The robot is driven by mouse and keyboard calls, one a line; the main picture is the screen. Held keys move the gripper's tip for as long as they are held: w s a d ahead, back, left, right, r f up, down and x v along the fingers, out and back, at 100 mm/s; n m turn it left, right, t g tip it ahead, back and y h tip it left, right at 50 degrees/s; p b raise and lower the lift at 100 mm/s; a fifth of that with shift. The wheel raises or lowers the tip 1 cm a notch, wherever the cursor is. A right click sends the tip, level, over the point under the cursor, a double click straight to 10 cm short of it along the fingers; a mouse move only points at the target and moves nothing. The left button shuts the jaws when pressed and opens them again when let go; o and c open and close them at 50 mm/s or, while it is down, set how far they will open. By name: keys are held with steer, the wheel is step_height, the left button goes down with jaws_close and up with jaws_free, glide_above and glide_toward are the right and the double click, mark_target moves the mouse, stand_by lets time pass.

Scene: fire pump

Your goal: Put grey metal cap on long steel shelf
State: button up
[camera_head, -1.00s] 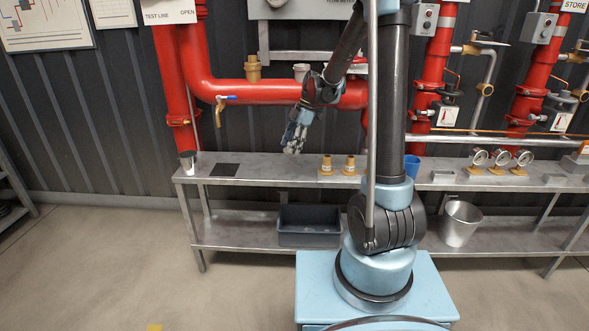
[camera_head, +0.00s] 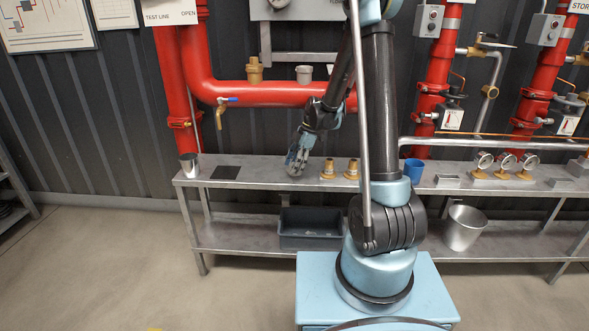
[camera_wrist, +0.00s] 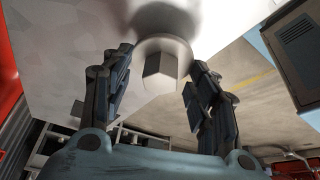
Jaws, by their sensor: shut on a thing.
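The grey metal cap (camera_wrist: 160,68), with a hexagonal end, sits between the fingers of my gripper (camera_wrist: 158,82) in the wrist view. My gripper is shut on it. In the head view my gripper (camera_head: 295,170) hangs fingers-down at the long steel shelf's (camera_head: 262,174) upper board, left of two brass fittings. The cap is hidden or too small to make out there. In the wrist view a pale surface with a dark shadow lies close behind the cap. I cannot tell whether the cap touches it.
Two brass fittings (camera_head: 328,169) stand just right of my gripper. A dark mat (camera_head: 226,172) and a metal cup (camera_head: 189,166) are to the left; a blue cup (camera_head: 413,171) and gauges (camera_head: 504,165) are to the right. The red pipe (camera_head: 270,94) runs behind. Bare shelf lies between mat and gripper.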

steer(key=shift+f, duration=0.55)
steer(key=o, duration=1.2)
steer(key=shift+r, duration=0.1)
